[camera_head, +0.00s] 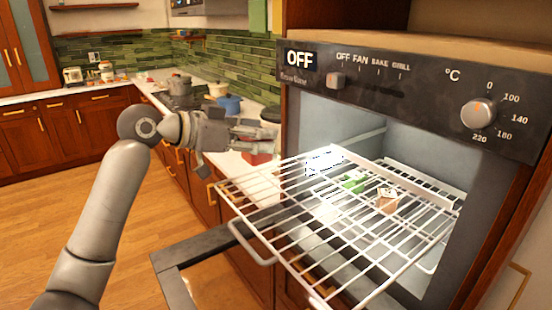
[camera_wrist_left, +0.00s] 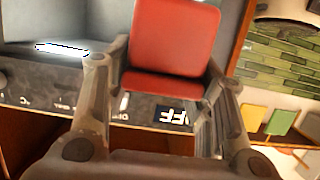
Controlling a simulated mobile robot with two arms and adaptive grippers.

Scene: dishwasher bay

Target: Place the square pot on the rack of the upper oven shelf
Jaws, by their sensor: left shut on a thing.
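The square pot (camera_wrist_left: 175,38) is red and sits between the fingers of my left gripper (camera_wrist_left: 165,85) in the left wrist view. In the head view my left gripper (camera_head: 268,135) is shut on the pot (camera_head: 258,157), which shows only partly below the fingers. The gripper is left of the oven opening, beyond the rack's far left corner. The white wire rack (camera_head: 290,225) of the oven is pulled out toward the left. My right gripper is not in view.
A brown-and-white box (camera_head: 387,200), a green item (camera_head: 353,184) and a bright white item show at the rack; whether they lie on or under it is unclear. The oven door (camera_head: 205,243) is open below. The counter behind holds several pots.

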